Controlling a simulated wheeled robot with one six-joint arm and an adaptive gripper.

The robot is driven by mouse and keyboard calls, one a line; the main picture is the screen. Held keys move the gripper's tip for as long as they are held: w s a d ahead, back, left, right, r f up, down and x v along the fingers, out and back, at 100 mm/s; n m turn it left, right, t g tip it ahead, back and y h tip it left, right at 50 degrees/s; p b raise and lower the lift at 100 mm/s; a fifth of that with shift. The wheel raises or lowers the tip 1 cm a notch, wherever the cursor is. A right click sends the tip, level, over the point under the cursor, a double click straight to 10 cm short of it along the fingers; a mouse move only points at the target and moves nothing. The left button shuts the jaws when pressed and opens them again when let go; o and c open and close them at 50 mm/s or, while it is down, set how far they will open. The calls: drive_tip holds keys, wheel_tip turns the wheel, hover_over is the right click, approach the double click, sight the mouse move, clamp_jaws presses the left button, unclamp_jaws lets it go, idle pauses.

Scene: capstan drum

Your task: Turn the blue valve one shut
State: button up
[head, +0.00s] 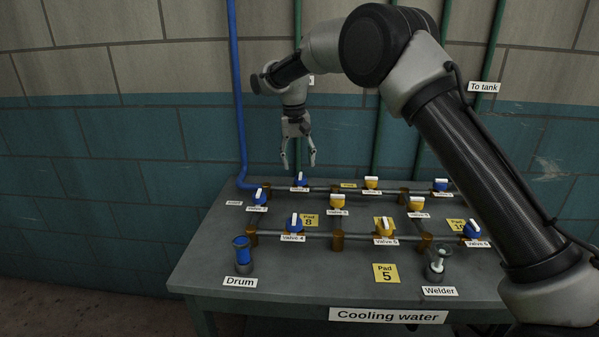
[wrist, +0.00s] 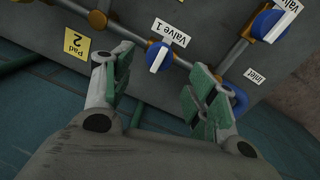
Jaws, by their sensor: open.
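Valve 1 is a blue knob with a white bar handle (wrist: 159,57), with the label "Valve 1" beside it in the wrist view. Its handle appears to lie across the pipe. In the head view the blue valve (head: 301,181) sits at the back left of the pipework, its label too small to read surely. My gripper (head: 299,163) points down above and behind it, open and empty. In the wrist view, the fingers of my gripper (wrist: 157,78) are spread apart on either side, with valve 1 ahead between them; neither finger touches it.
Other blue and yellow valves stand close by on the grey table (head: 210,268), including a blue one (wrist: 272,24) near the inlet. A blue riser pipe (head: 238,90) and green pipes (head: 381,110) run up the wall behind. The Drum fitting (head: 242,255) stands front left.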

wheel_tip(320, 180, up, 6)
drive_tip(key=shift+a, duration=0.2)
drive_tip(key=shift+r, duration=0.1)
drive_tip(key=n, duration=0.2)
hover_over(296, 177)
drive_tip(key=s+d, duration=0.2)
drive_tip(key=s, duration=0.1)
wheel_tip(296, 177, down, 5)
drive_tip(key=s+d, duration=0.2)
drive_tip(key=s+d+r, duration=0.4)
drive_tip(key=s+d, duration=0.3)
drive_tip(key=d, duration=0.2)
drive_tip(key=s+d+r, duration=0.4)
drive_tip(key=s+d, duration=0.2)
drive_tip(key=d, duration=0.4)
drive_tip(key=s+d+r+m+t, duration=0.1)
drive_tip(key=s+d+r+t, duration=0.1)
drive_tip(key=s+d, duration=0.7)
drive_tip(key=s+d+r+m+t, duration=0.1)
drive_tip(key=s+d+m+t, duration=0.1)
drive_tip(key=s+d, duration=0.6)
drive_tip(key=s, duration=0.5)
drive_tip(key=shift+s+d+r+m+y, duration=0.3)
drive_tip(key=shift+s+d+r+y, duration=0.1)
